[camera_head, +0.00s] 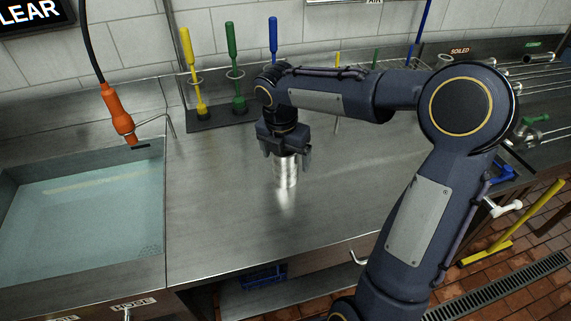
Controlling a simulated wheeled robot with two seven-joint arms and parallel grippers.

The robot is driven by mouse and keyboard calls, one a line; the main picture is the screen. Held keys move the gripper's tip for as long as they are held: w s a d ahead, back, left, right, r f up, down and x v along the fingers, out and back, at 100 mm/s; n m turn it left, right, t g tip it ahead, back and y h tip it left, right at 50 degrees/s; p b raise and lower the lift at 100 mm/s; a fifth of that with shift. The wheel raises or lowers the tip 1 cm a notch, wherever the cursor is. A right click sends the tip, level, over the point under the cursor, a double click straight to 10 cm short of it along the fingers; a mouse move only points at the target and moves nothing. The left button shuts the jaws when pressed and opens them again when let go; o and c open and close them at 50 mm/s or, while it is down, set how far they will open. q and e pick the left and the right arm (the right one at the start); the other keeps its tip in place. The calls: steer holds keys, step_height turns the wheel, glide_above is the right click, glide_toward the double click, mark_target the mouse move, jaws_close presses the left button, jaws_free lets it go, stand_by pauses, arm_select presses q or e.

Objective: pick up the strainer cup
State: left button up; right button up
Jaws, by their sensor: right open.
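The strainer cup appears to be the shiny metal cylinder (286,174) standing on the steel counter (220,220). My right gripper (286,153) points down over it, with its fingers at either side of the cup's upper part. The gripper is open. The cup's top is hidden by the gripper, and I cannot tell whether the fingers touch it. My left gripper is not in view.
A water-filled sink (85,215) lies at the left, with an orange spray handle (117,112) hanging above its back edge. Yellow (194,75) and green (236,75) brushes stand upright at the back. The counter's front left is clear.

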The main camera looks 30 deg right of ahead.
step_height(320, 180, down, 2)
steer(key=shift+w+d+f, duration=0.1)
steer(key=shift+d, duration=0.05)
steer(key=c, duration=1.2)
steer(key=shift+o, duration=0.2)
